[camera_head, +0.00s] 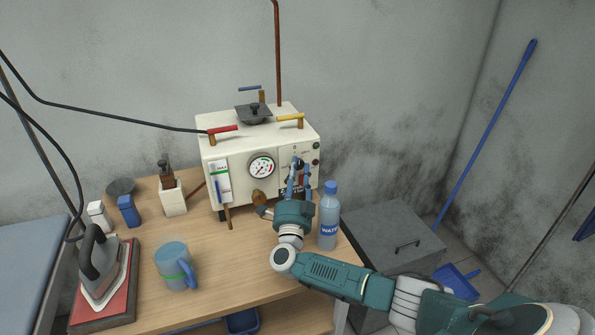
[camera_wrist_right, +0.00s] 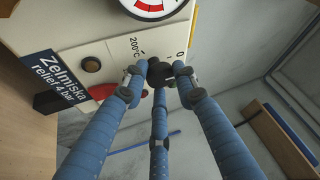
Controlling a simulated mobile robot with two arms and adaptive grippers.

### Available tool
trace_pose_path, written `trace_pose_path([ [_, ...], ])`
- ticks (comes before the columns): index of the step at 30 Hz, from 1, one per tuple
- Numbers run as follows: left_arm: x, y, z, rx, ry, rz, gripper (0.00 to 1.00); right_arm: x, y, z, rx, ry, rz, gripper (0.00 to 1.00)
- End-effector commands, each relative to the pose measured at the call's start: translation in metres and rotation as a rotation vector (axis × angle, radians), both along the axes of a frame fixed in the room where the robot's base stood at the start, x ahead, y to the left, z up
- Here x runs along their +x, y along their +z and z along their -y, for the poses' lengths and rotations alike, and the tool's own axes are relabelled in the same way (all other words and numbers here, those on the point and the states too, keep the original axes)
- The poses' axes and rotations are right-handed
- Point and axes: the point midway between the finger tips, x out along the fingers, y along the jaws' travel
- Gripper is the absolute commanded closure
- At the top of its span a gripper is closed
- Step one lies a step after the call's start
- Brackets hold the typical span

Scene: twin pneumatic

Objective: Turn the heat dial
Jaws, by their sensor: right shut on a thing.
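The heat dial (camera_wrist_right: 160,73) is a small dark knob on the white front panel of the steam generator (camera_head: 260,190). Its scale shows "200°C" and "0" around it in the right wrist view. My right gripper (camera_wrist_right: 160,76) has its blue fingers closed around the dial; it also shows at the panel's right side in the head view (camera_head: 299,172). In the head view the fingers mostly hide the dial. My left gripper is not in view.
A water bottle (camera_head: 328,217) stands close to the right of my right wrist. A blue mug (camera_head: 174,265), an iron (camera_head: 102,265) on a red pad and a white holder (camera_head: 172,198) stand on the wooden table (camera_head: 230,265). A grey cabinet (camera_head: 385,235) is at right.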

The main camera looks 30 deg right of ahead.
Motion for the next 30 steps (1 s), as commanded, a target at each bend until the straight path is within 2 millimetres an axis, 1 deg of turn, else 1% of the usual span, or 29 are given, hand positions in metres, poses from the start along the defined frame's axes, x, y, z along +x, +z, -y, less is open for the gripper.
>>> trace_pose_path([
  [8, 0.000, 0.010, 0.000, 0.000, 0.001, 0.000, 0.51, -0.001, -0.001, -0.002, 0.134, -0.001, 0.027, 0.98],
  [14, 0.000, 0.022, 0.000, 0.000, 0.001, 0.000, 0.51, -0.001, 0.002, -0.003, 0.275, -0.003, 0.060, 0.98],
  [23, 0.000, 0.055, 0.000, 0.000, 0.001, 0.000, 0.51, -0.001, 0.009, -0.005, 0.545, -0.002, 0.125, 0.98],
  [30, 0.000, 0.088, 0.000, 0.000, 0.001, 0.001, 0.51, -0.001, 0.013, -0.005, 0.767, -0.003, 0.178, 0.98],
])
